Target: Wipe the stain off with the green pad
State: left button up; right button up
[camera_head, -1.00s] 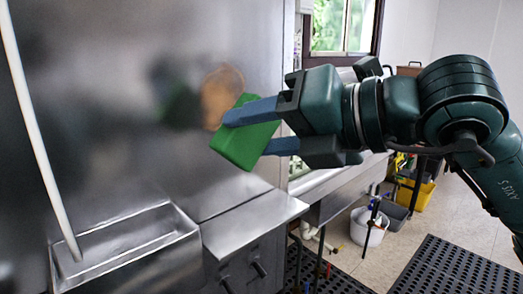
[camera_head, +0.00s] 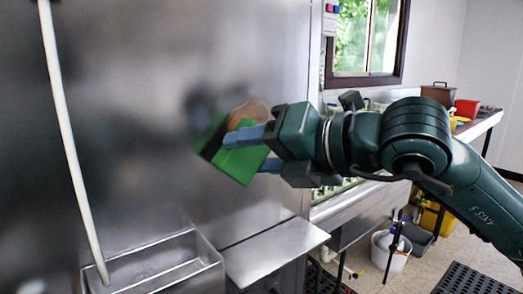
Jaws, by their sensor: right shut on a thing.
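The green pad (camera_head: 238,165) is held in my right gripper (camera_head: 258,150), whose blue fingers are shut on it. The brownish-orange stain (camera_head: 252,108) is on the upright steel panel (camera_head: 150,110). The pad and fingers cover the stain's lower part, and its upper part shows above them. The pad is tilted and close to the panel, with its dark reflection just to its left. I cannot tell whether it touches the steel. My left gripper is not in view.
A white pole (camera_head: 66,140) stands at the left, above a steel trough (camera_head: 165,262). A steel ledge (camera_head: 275,250) juts out below the pad. Behind my right arm are a counter (camera_head: 345,205), a white bucket (camera_head: 391,250) and a window (camera_head: 366,40).

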jog(key=shift+w+a, duration=0.55)
jog(key=shift+w, duration=0.2)
dwell(0.7)
jog(key=shift+d, duration=0.1)
